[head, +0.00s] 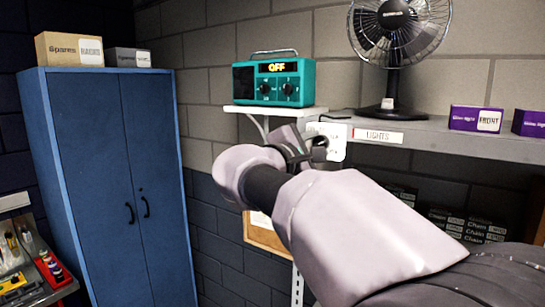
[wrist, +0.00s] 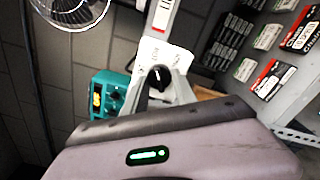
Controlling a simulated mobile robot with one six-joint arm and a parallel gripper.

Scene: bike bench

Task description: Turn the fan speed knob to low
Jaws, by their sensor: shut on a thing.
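The fan (head: 400,28) stands on the shelf at the top right of the head view; part of its wire cage (wrist: 72,8) shows in the wrist view. A white plate (head: 337,133) hangs by the shelf edge, and it also shows in the wrist view (wrist: 178,57). A black knob (wrist: 160,76) sits on this plate. My gripper (head: 308,150) is at the plate, and its fingers (wrist: 162,92) stand on either side of the knob, shut on it. The fingers hide part of the knob and plate, and the plate's markings are too small to read.
A teal radio (head: 273,82) showing "OFF" stands on a small white shelf left of the plate. The shelf edge (head: 430,138) carries a LIGHTS label. Purple boxes (head: 476,118) stand at right. A blue cabinet (head: 105,180) is at left.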

